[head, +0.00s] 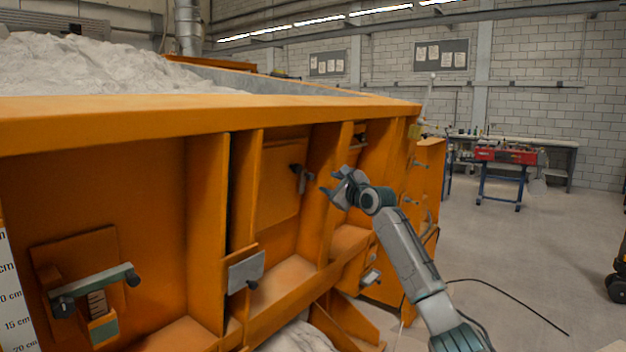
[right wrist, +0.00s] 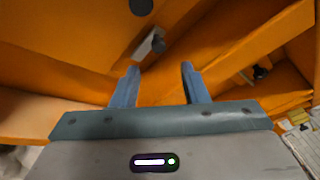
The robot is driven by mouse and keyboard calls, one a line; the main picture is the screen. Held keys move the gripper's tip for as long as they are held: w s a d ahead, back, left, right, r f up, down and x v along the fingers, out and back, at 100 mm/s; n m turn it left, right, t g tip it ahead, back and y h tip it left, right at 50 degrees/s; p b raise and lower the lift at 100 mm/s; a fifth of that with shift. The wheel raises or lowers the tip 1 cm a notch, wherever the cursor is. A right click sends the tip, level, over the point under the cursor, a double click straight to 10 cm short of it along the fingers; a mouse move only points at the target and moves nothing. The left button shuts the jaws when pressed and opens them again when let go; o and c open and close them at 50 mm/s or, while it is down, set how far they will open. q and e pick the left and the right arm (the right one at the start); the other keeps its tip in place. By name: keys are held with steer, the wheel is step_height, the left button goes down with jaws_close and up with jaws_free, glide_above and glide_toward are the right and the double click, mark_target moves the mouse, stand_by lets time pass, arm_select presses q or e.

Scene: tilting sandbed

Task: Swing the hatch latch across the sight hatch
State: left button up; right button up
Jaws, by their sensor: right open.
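A small latch with a dark pivot knob and a short grey arm (head: 303,181) hangs on a raised orange panel, which looks like the sight hatch (head: 277,187), in the side of the sandbed. The latch arm points down. In the right wrist view the latch (right wrist: 150,46) lies just beyond the fingertips, its dark knob near the top edge. My right gripper (head: 331,182) is open and empty, a little right of the latch. Its two fingers (right wrist: 159,72) are apart, with no contact visible. My left gripper is not in view.
Orange upright ribs (head: 207,230) flank the panel. A grey plate with a black knob (head: 246,270) sits lower left. A grey-green bar (head: 95,284) crosses a small scale window further left. Sand (head: 100,68) fills the bed above. Open floor (head: 530,250) lies right.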

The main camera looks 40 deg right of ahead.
mark_target(312, 177)
steer(key=w, duration=0.2)
steer(key=w+p, duration=0.1)
steer(key=w, duration=0.2)
steer(key=w+p, duration=0.1)
steer(key=w, duration=0.2)
steer(key=shift+d, duration=0.3)
steer(key=shift+w+d+f, duration=0.1)
steer(key=shift+w+d, duration=0.05)
steer(key=shift+w, duration=0.95)
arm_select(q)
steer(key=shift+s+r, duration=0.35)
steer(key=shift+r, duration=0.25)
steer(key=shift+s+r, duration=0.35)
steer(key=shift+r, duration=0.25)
arm_select(e)
steer(key=shift+w, duration=0.1)
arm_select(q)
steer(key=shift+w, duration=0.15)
arm_select(e)
jaws_close()
